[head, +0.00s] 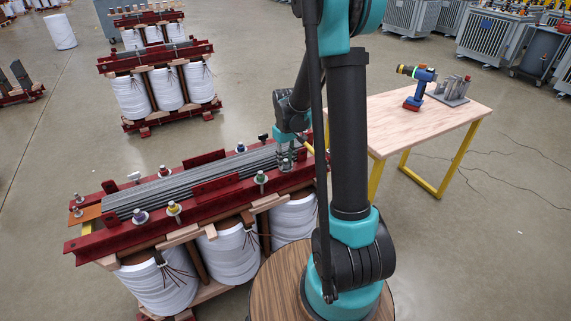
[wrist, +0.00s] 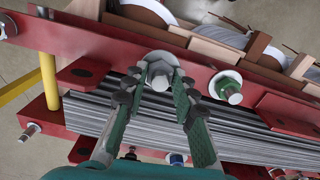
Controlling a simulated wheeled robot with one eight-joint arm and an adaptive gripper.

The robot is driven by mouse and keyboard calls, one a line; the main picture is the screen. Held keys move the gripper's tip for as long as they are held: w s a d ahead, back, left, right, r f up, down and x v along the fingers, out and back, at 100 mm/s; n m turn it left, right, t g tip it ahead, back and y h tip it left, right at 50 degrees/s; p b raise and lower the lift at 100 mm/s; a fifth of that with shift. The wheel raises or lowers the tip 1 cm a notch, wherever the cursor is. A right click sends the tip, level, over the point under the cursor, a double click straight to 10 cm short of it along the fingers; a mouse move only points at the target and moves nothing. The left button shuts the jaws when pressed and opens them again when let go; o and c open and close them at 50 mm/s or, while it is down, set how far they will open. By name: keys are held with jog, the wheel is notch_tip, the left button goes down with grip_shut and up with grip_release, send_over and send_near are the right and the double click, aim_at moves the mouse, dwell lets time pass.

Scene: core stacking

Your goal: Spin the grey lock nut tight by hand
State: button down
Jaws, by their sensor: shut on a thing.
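The grey lock nut (wrist: 160,77) sits on a bolt end at the red clamp beam (wrist: 100,44) of the transformer core. In the wrist view my gripper (wrist: 161,84) has its two green-padded fingers on either side of the nut, shut on it. In the head view my gripper (head: 286,153) is at the right part of the core's near red beam (head: 226,205), pointing down. The nut is hard to make out there. Whether it is seated tight cannot be told.
A neighbouring bolt with a green washer (wrist: 226,86) stands close to the right finger. Grey laminations (head: 170,192) lie between the red beams, above white coils (head: 231,252). A wooden table (head: 420,120) with a blue drill (head: 417,88) and a grey rack (head: 450,90) stands at the right.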

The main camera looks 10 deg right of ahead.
jog(key=m, duration=0.4)
jog(key=shift+m, duration=0.4)
jog(key=m, duration=0.4)
jog(key=shift+m, duration=0.4)
jog(key=m, duration=0.3)
jog(key=shift+m, duration=0.9)
